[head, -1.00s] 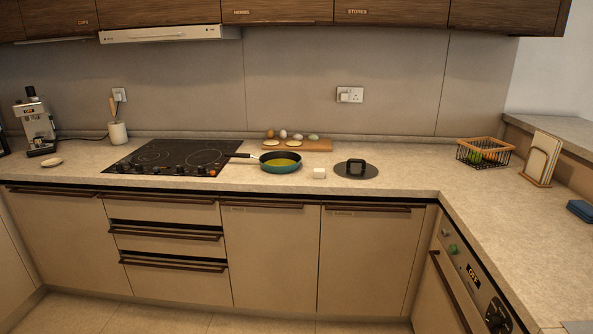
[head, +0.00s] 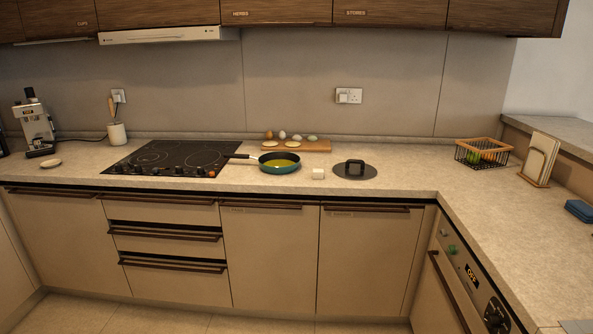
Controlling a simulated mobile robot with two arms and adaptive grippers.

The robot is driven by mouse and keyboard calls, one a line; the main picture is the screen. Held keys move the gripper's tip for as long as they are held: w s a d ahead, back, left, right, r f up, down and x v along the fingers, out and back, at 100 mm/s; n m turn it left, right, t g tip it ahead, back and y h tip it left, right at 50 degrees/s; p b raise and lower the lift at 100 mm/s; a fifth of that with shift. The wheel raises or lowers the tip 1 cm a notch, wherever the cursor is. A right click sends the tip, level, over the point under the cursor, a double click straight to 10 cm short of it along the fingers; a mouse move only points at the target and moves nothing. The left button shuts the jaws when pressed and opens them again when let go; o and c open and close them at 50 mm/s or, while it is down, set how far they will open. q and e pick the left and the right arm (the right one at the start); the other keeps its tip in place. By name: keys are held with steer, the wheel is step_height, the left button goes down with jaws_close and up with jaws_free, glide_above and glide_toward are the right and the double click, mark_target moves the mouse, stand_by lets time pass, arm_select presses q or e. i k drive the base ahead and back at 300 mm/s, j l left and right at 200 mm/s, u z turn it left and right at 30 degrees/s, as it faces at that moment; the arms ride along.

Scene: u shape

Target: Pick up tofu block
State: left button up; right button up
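A small white block, which looks like the tofu block (head: 318,174), sits on the counter near its front edge. It lies between a teal frying pan (head: 281,163) on its left and a dark round lid (head: 354,171) with a black handle on its right. The block stands apart from both. Neither of my grippers shows in the head view.
A wooden board (head: 300,146) with eggs and flat round pieces lies behind the pan. A black cooktop (head: 168,157) is to the left. A wire basket (head: 483,153) of fruit and a board rack (head: 540,158) stand right. The counter (head: 410,180) right of the lid is clear.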

mark_target(318, 173)
steer(key=i+j+z, duration=0.15)
steer(key=i, duration=0.4)
steer(key=i+j+z, duration=0.15)
steer(key=i+j, duration=0.3)
steer(key=i+j+z, duration=0.1)
steer(key=i+j, duration=0.3)
steer(key=i, duration=0.15)
